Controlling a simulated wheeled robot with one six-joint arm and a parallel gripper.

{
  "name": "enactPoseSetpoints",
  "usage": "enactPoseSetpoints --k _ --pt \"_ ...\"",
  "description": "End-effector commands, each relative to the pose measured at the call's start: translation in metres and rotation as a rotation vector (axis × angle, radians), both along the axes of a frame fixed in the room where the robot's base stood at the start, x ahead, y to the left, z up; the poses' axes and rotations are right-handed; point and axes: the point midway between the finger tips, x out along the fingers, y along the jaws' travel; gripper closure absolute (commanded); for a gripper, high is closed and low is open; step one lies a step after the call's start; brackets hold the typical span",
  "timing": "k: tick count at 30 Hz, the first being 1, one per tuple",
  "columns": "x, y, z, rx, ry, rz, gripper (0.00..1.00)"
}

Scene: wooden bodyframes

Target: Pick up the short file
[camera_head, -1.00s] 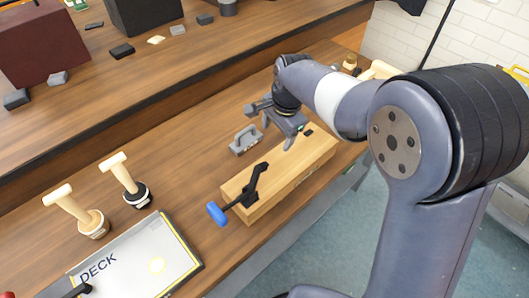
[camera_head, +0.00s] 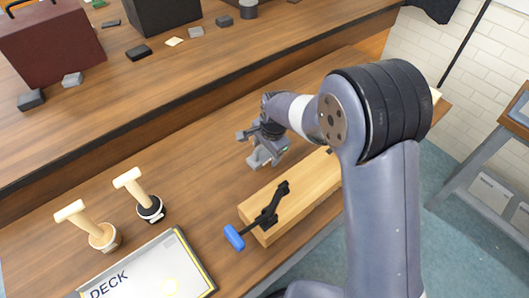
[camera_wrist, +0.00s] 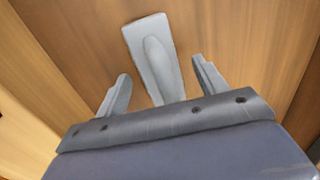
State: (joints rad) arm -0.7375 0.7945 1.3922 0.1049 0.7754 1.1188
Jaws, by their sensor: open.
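The short file is a grey flat plate with a raised rounded handle along its top, and it lies on the wooden bench. In the head view the file (camera_head: 257,160) shows partly, behind and below my gripper (camera_head: 270,149). In the wrist view the file (camera_wrist: 146,42) runs between the two fingers of my gripper (camera_wrist: 161,68), and its near end is hidden by the gripper body. The fingers are open, one on each side of the file, with gaps showing. I cannot tell the height left between the fingertips and the bench.
A wooden beam (camera_head: 297,192) with a black clamp (camera_head: 273,206) and blue handle (camera_head: 234,237) lies close on the near side. A raised shelf (camera_head: 180,65) runs behind.

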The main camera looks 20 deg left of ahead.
Motion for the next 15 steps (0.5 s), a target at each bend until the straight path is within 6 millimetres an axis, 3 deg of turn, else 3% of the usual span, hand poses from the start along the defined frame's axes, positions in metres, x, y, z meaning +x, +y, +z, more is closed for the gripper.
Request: enactPoseSetpoints --k 6,15 --pt "0.0001 0.0003 -0.0005 0.001 0.000 0.000 0.33" --pt "0.0002 0.0001 -0.0003 0.000 0.000 0.000 0.58"
